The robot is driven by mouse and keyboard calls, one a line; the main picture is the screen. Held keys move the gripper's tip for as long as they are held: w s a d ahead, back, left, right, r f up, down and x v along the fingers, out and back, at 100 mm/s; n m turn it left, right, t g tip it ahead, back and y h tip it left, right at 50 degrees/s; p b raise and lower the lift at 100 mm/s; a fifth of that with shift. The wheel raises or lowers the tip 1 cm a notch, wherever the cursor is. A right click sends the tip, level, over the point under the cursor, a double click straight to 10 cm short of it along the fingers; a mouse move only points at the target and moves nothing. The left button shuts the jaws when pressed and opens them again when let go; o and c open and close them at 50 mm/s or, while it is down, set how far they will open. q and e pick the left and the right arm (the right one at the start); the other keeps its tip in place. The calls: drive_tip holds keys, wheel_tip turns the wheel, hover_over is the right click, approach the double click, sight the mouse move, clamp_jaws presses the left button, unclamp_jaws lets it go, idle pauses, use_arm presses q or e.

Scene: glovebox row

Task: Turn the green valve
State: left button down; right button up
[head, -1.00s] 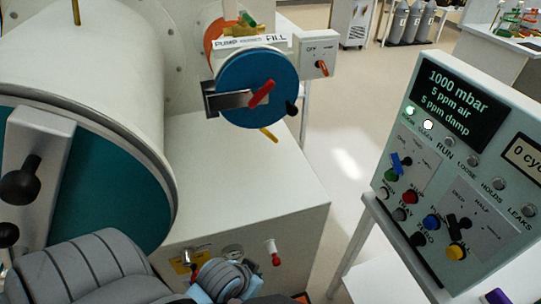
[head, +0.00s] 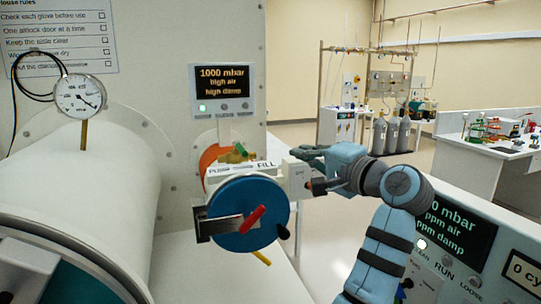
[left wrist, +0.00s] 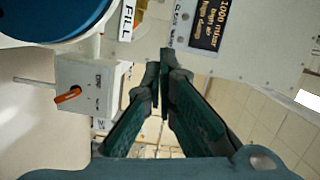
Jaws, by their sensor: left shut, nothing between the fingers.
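The green valve (head: 237,155) shows in the head view as a small green handle with yellow-brass parts, above the white PUMP/FILL label (head: 240,168) and behind the blue round door (head: 247,212). Its exact handle angle is too small to tell. My left gripper (head: 300,153) is to the right of the valve, apart from it, its fingers pointing left. In the left wrist view the dark green fingers (left wrist: 165,62) are together and empty, with the FILL label (left wrist: 127,20) beyond them to the left; I cannot make out the valve there. My right gripper is not in view.
The blue door has a red handle (head: 253,218). A small display (head: 222,92) hangs on the wall above the valve. A control panel (head: 460,260) stands at lower right.

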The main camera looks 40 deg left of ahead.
sight(240, 148)
use_arm(q)
drive_tip(key=a+p, duration=0.1)
drive_tip(key=a, duration=0.2)
drive_tip(key=a+p, duration=0.1)
drive_tip(key=a, duration=0.3)
drive_tip(key=a+f, duration=0.1)
drive_tip(key=a, duration=0.3)
drive_tip(key=shift+w+a+f+p, duration=0.1)
drive_tip(key=shift+w+a+p, duration=0.1)
drive_tip(key=shift+w+p, duration=0.2)
drive_tip(key=shift+s+a, duration=0.15)
drive_tip(key=shift+s, duration=0.2)
drive_tip(key=shift+w+f, duration=0.1)
